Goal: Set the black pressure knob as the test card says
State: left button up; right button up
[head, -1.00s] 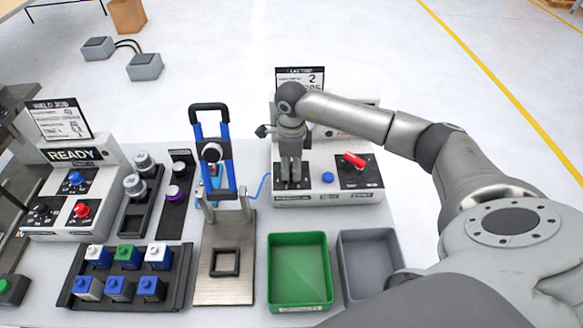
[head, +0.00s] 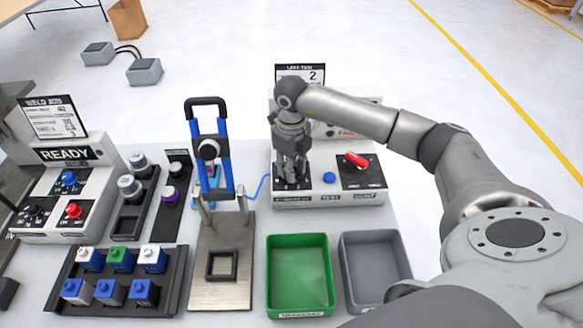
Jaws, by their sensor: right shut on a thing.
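The test panel (head: 300,199) stands at the back middle of the table. My right gripper (head: 292,180) points down over the left dial plate of this panel. It is shut on the black pressure knob, which its fingers almost wholly hide. The test card (head: 316,75) stands behind the panel; a "2" is readable, but its lower part is hidden by my arm. A blue button (head: 329,177) and a red knob (head: 356,160) on a black dial plate sit to the right of the gripper. My left gripper is not in view.
A green bin (head: 300,309) and a grey bin (head: 377,305) lie in front, both empty. A rack (head: 117,298) of several blocks and the READY weld panel (head: 66,154) are at left.

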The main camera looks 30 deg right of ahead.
dwell(0.5)
jog(key=o, duration=1)
jog(key=shift+o, duration=0.2)
notch_tip(320, 180, up, 12)
